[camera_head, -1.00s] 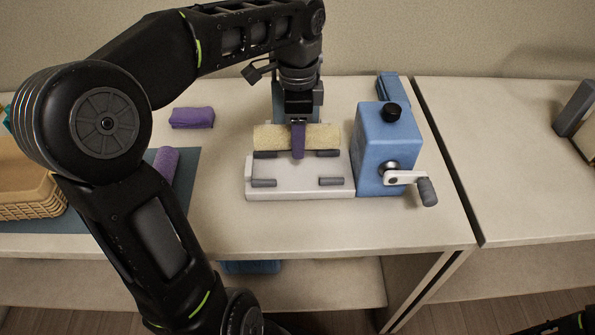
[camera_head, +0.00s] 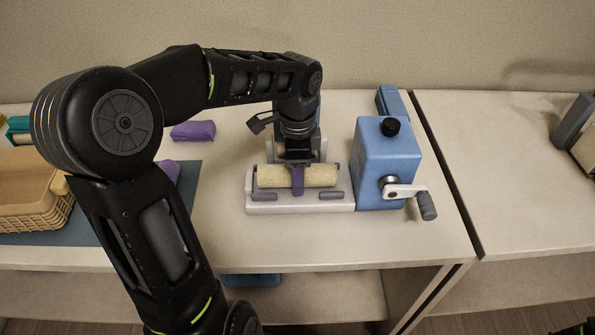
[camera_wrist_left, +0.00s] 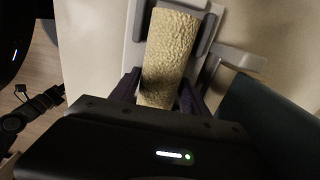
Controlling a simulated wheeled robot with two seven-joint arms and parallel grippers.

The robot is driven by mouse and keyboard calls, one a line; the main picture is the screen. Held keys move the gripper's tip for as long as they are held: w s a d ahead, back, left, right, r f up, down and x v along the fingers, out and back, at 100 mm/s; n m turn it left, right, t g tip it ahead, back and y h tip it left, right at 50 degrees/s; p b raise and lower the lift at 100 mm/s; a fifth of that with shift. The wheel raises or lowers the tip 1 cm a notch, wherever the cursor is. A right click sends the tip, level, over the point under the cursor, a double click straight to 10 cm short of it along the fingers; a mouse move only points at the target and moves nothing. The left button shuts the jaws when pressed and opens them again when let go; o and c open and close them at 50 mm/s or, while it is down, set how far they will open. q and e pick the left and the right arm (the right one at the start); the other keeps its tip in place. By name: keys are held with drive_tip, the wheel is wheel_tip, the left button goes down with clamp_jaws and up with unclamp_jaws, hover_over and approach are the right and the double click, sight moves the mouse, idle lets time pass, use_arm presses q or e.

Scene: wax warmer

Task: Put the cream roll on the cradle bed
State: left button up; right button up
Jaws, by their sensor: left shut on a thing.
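The cream roll (camera_head: 325,176) is a pale, rough-textured cylinder lying crosswise. My left gripper (camera_head: 298,183), with purple fingers, is shut around its middle from above. In the left wrist view the roll (camera_wrist_left: 172,45) sits between the two fingers. The cradle bed (camera_head: 300,207) is a light grey platform with dark grey pads. The roll is low over it, behind the two front pads and level with the rear ones. Whether it touches the bed is hard to tell. The right gripper is not in view.
A blue crank machine (camera_head: 378,160) stands against the bed's right side. A purple block (camera_head: 193,130) lies at the back left. A wicker basket (camera_head: 30,215) and another purple roll (camera_head: 170,170) are on a blue mat at left. The table in front of the bed is clear.

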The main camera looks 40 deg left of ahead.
use_arm(q)
drive_tip(key=o, duration=1.5)
drive_tip(key=shift+f, duration=0.1)
drive_tip(key=shift+c, duration=0.2)
drive_tip(key=shift+r, duration=0.2)
wheel_tip(320, 180, up, 8)
drive_tip(key=shift+r, duration=0.1)
drive_tip(key=shift+r+p, duration=0.8)
drive_tip(key=shift+r, duration=1.1)
